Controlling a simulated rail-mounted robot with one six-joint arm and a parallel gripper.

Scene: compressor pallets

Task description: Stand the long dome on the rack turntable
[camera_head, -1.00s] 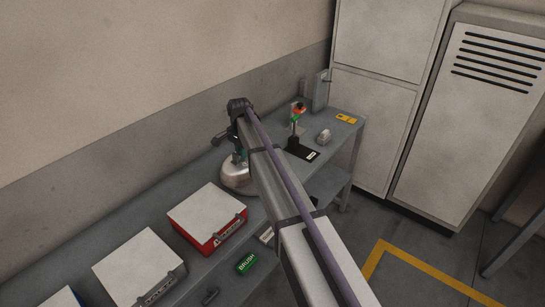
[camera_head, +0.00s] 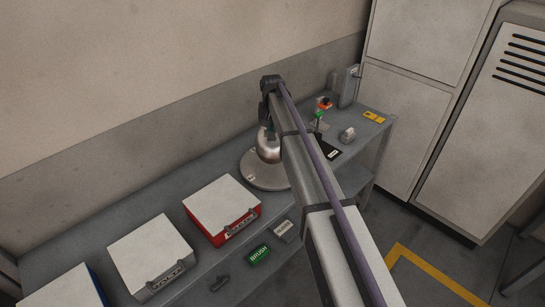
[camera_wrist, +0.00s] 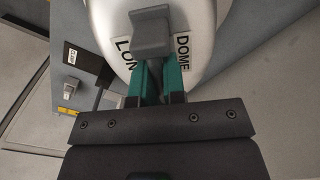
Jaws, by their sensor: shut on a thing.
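The long dome (camera_wrist: 203,20) is a pale, rounded body with the split words "LON" and "DOME" on its front in the wrist view. My gripper (camera_wrist: 159,75) has teal fingers closed on the dome's grey knob (camera_wrist: 152,30). In the head view a silver rounded body (camera_head: 269,150), apparently the dome, appears upright over a wide round silver disc (camera_head: 258,182) on the bench, which looks like the turntable. My arm covers their right side. I cannot tell whether dome and disc touch. The fingertips are not clear in the head view.
A red case (camera_head: 222,207), a grey case (camera_head: 150,255) and a blue case (camera_head: 70,290) line the bench (camera_head: 190,280) to the left. A green brush label (camera_head: 259,255) lies in front. A black stand (camera_head: 325,148), a small grey part (camera_head: 347,134) and a yellow plate (camera_head: 374,117) are behind right.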

